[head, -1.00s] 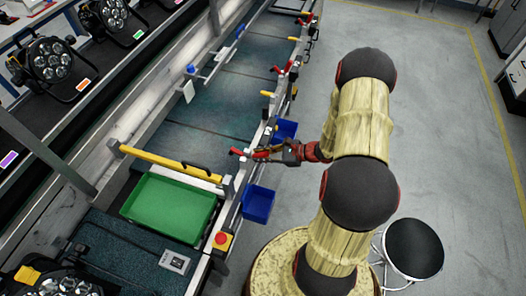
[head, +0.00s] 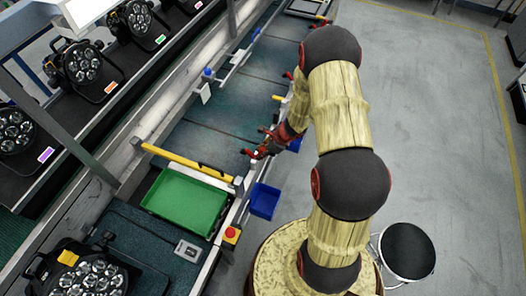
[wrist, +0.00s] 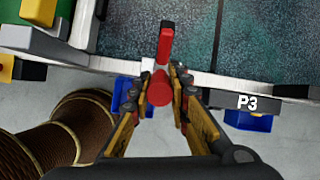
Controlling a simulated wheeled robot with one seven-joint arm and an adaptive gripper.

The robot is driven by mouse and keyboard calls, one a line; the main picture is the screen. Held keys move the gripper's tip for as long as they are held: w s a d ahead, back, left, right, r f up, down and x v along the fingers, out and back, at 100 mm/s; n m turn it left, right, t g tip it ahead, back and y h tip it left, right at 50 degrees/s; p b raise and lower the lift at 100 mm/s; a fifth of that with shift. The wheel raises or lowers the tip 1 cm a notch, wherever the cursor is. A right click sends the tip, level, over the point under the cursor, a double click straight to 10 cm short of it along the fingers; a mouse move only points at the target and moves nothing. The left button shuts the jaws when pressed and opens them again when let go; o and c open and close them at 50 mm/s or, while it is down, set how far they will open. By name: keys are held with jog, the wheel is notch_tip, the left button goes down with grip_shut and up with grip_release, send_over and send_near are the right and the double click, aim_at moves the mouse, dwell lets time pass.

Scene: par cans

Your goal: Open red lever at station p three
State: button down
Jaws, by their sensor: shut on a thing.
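The red lever (wrist: 165,45) stands at the conveyor's edge rail in the wrist view, left of a black label reading P3 (wrist: 248,102). My gripper (wrist: 166,75) has its fingers on both sides of the lever's red round end and is shut on it. In the head view, my gripper (head: 268,145) is at the rail, and the lever's red tip (head: 247,153) shows just left of the fingers. The rest of the lever is hidden by the gripper there.
A green tray (head: 187,202) and a yellow bar (head: 185,160) lie left of the gripper. A blue bin (head: 264,201) hangs on the rail, near a red stop button (head: 231,233). A black stool (head: 407,250) stands on the right; the floor beyond is clear.

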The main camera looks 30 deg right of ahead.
dwell(0.4)
jog(key=c, duration=1.7)
grip_release()
jog(key=shift+o, duration=0.2)
jog(key=shift+r, duration=0.1)
jog(key=v, duration=1.1)
jog(key=shift+r, duration=0.35)
